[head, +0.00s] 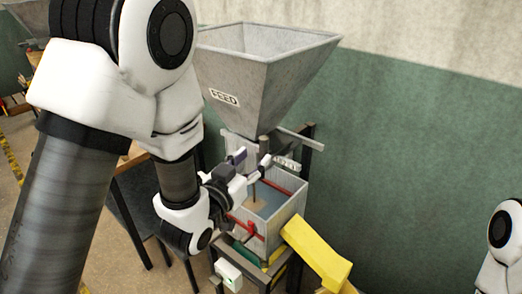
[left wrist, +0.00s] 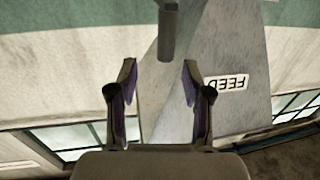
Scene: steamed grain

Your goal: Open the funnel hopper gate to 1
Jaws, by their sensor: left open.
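The grey funnel hopper (head: 262,75) with a FEED label stands in the middle of the head view, above an open box. Its narrow spout (head: 264,145) points down toward the box. A light bar (head: 286,163) lies at spout height, and I cannot tell if it is the gate. My left gripper (head: 252,160) is open beside the spout. In the left wrist view the funnel (left wrist: 207,75) appears upside down, and a dark round rod, perhaps the spout (left wrist: 168,35), shows beyond the open, empty fingers (left wrist: 158,76). My right gripper is out of view.
The grey box (head: 284,220) below has red rods and some brownish material inside. A yellow chute (head: 317,255) slopes down to the right. A dark frame surrounds the box. A green and cream wall (head: 420,130) stands behind, and a table and stools show at left.

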